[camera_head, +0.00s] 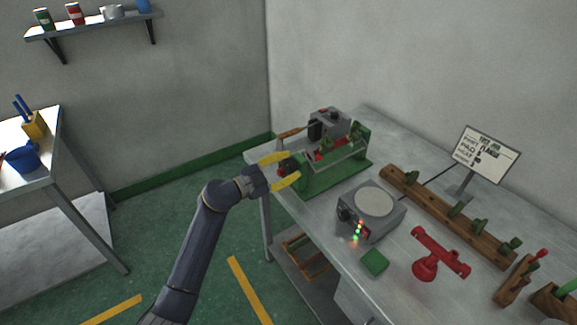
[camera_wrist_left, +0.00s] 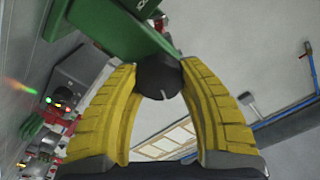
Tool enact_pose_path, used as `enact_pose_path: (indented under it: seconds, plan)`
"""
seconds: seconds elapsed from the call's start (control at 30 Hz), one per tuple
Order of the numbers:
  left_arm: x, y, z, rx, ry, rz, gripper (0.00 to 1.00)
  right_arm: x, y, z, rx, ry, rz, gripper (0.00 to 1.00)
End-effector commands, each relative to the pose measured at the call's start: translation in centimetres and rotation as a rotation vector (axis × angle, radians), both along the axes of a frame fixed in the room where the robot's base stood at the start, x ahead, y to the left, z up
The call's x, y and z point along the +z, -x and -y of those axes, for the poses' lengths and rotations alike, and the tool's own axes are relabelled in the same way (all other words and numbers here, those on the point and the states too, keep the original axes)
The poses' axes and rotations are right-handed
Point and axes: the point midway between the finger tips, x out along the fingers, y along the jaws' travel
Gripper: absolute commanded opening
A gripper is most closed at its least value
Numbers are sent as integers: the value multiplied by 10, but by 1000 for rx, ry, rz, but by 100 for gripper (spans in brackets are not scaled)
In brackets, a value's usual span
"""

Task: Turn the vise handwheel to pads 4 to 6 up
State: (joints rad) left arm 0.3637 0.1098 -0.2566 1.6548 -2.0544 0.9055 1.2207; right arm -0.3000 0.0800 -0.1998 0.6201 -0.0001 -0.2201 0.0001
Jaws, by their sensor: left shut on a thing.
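The green vise (camera_head: 325,178) stands at the far left end of the workbench, with small red and green pieces along its top. Its dark round handwheel (camera_head: 287,168) faces left; it also shows in the left wrist view (camera_wrist_left: 158,77) with a pale mark on its face. My left gripper (camera_head: 293,166) has yellow fingers closed on both sides of the handwheel, and it also shows in the left wrist view (camera_wrist_left: 161,72). Which pads face up is too small to tell. My right gripper is in neither view.
A grey unit with a round plate (camera_head: 375,202) and lit lamps stands in front of the vise. A wooden rack (camera_head: 430,207), a red stand (camera_head: 426,266), a green block (camera_head: 374,262) and a sign (camera_head: 486,154) are to the right. A grey machine (camera_head: 331,122) stands behind.

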Motion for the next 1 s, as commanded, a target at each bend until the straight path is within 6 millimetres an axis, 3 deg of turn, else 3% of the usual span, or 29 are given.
enact_pose_path:
  seconds: [1.0]
  plan:
    - [-1, 2, 3, -3, -286, 421, 11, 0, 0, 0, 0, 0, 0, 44]
